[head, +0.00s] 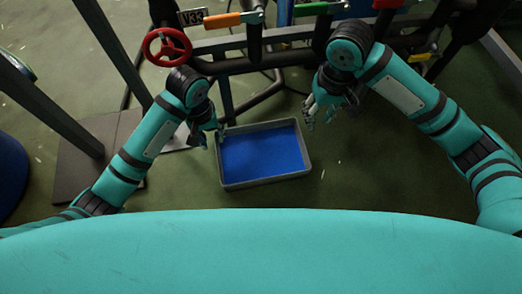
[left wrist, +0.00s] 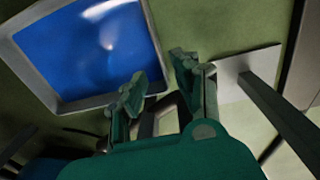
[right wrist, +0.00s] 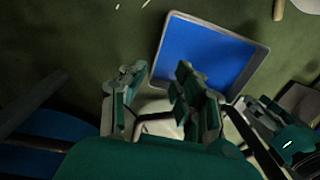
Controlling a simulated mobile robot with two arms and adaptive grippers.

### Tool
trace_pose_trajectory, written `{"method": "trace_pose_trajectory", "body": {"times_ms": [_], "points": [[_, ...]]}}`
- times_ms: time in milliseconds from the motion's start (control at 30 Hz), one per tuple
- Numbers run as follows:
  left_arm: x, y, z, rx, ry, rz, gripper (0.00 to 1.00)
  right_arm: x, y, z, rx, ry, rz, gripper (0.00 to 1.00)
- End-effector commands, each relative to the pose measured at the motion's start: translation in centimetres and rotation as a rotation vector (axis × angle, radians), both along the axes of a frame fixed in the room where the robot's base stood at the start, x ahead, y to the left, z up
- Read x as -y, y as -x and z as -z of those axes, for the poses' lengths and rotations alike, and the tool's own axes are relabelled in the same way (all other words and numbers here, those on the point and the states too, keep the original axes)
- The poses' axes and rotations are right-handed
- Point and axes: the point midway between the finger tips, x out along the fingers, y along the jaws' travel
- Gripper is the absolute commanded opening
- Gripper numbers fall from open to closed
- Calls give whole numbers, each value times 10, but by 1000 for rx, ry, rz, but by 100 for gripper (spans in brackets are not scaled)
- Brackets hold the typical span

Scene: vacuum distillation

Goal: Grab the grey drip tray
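The grey drip tray (head: 268,181) lies on the green floor, a shallow rectangle with a blue inside. Its rim also shows in the left wrist view (left wrist: 155,45) and the right wrist view (right wrist: 262,62). My left gripper (head: 220,132) is over the tray's far left corner in the head view; I cannot tell whether it touches the rim. Its fingers stand apart and empty in the left wrist view (left wrist: 160,82). My right gripper (head: 316,112) is beside the tray's right far corner, off the rim. Its fingers are apart and empty in the right wrist view (right wrist: 156,85).
A dark pipe frame with a red handwheel (head: 167,47), an orange-handled valve (head: 222,20) and a V33 sign (head: 191,17) stands just behind the tray. A dark post on a base plate (head: 85,175) stands at left. The floor right of the tray is clear.

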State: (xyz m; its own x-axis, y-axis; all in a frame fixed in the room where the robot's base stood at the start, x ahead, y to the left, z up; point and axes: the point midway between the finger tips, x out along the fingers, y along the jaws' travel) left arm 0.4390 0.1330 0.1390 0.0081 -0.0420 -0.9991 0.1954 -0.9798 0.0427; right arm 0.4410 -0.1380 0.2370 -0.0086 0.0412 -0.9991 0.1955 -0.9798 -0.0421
Motion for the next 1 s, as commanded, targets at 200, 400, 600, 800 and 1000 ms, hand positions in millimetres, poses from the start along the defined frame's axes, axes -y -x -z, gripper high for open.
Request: {"method": "trace_pose_trajectory", "body": {"times_ms": [200, 400, 600, 800, 1000], "points": [[0, 0, 2, 0, 0, 0, 31, 0, 0, 5, -2, 0, 0, 31], [0, 0, 14, -1, 0, 0, 31, -1, 1, 32, -5, 1, 1, 31], [1, 0, 31, -2, -2, 0, 31, -3, 1, 72, -4, 1, 1, 31], [2, 0, 49, -2, -1, -1, 31, -4, 2, 112, -3, 2, 1, 31], [3, 0, 64, -2, 0, 0, 31, -6, 2, 147, -2, 1, 1, 31]]}}
